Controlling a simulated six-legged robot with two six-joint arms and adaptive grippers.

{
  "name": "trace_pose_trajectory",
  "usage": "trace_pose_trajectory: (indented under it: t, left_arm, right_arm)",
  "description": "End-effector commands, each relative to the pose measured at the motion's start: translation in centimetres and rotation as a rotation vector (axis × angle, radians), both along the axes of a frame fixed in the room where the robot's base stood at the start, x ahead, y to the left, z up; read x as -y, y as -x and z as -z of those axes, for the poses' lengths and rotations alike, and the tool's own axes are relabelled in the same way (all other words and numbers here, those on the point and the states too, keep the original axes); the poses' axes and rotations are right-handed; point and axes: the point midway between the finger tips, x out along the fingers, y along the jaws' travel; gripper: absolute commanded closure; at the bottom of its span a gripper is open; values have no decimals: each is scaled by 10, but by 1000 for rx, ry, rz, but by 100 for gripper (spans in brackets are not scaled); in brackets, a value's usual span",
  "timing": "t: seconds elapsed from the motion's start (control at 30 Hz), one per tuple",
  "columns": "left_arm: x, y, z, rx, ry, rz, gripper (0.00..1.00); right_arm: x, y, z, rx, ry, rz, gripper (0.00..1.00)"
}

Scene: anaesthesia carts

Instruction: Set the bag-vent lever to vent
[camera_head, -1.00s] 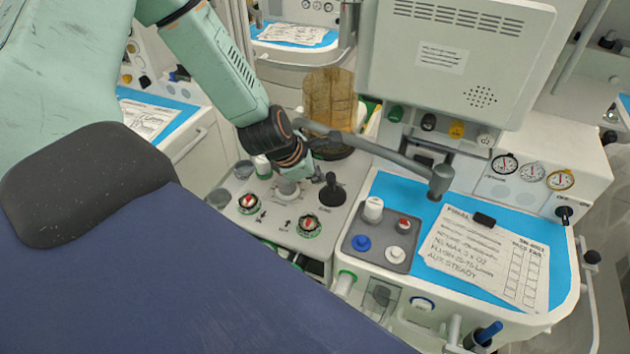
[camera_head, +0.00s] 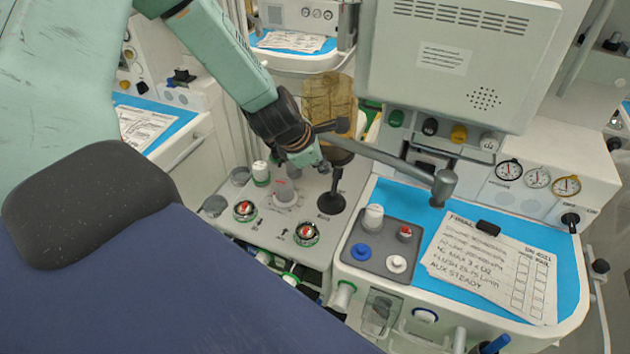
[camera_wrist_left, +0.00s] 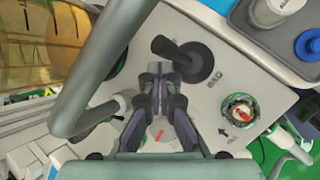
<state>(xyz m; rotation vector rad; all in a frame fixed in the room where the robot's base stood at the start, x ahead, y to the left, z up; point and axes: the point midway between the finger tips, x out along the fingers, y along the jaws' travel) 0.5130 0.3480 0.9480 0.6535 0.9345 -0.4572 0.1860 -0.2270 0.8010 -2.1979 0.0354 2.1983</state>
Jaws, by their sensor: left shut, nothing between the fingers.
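The bag-vent lever (camera_head: 332,198) is a black stick with a round base on the grey panel of the cart. In the left wrist view the lever (camera_wrist_left: 195,62) has its knob leaning left, away from the printed word BAG. My left gripper (camera_head: 322,166) is shut and empty, just left of the lever's upper part. In the left wrist view the closed fingertips (camera_wrist_left: 165,72) are right beside the lever's stem; I cannot tell whether they touch. The lettering at the lever's other side is partly hidden. My right gripper is not in view.
A grey jointed arm (camera_head: 390,160) crosses just behind the lever. Two dials with red marks (camera_head: 306,234) and a clear-topped port (camera_head: 285,193) sit close by on the panel. A brownish canister (camera_head: 328,100) stands behind. A blue-topped worktop with a paper (camera_head: 490,265) lies right.

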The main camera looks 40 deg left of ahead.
Motion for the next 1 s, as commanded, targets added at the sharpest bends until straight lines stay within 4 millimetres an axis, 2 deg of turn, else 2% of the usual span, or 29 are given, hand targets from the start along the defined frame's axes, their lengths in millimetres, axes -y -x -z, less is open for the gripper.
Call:
trace_pose_trajectory:
  t: [0.3,0.73,1.0]
  left_arm:
    - [0,-1,-15,0,0,0,100]
    - [0,-1,-16,0,0,0,100]
    - [-7,2,-23,0,1,3,100]
  right_arm:
    - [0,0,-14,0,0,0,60]
    - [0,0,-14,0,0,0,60]
    - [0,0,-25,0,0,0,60]
